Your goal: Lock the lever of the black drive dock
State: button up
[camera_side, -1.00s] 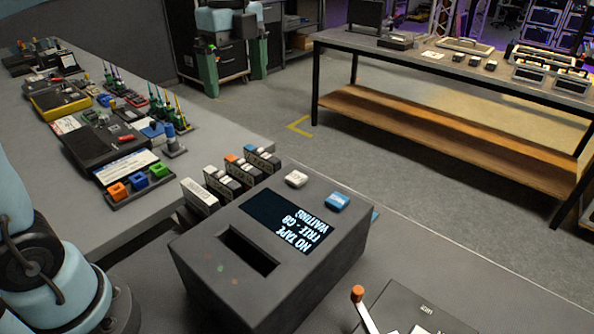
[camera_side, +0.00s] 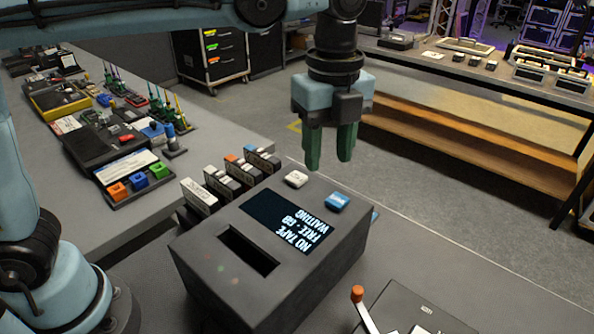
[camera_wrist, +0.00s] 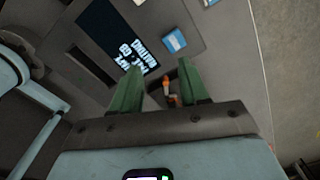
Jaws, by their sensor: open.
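The black drive dock (camera_side: 412,304) is at the bottom edge of the side view, partly cut off. Its lever (camera_side: 366,318) has a pale arm and an orange tip and sticks up at the dock's left; its lower end is out of frame. My gripper (camera_side: 330,162) hangs fingers down, open and empty, above and behind the grey tape box, well apart from the dock. In the wrist view, the orange lever tip (camera_wrist: 166,83) shows between the green fingers of my gripper (camera_wrist: 158,68), farther below. The fingers and palm hide most of the dock there.
The grey tape box (camera_side: 215,285) stands left of the dock, with a slot, a lit screen (camera_side: 285,220) and white and blue blocks on top. Several cartridges (camera_side: 225,180) stand behind it. Bare bench (camera_side: 470,285) lies right of the box.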

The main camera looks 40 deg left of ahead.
aim_at(359, 289)
jog(key=s+d+f+m, duration=0.35)
jog(key=s+d, duration=0.25)
jog(key=d, duration=0.6)
jog(key=shift+n, duration=0.25)
jog(key=f, duration=1.2)
jog(key=shift+s+a, duration=0.1)
jog(key=shift+a, duration=0.2)
grip_shut()
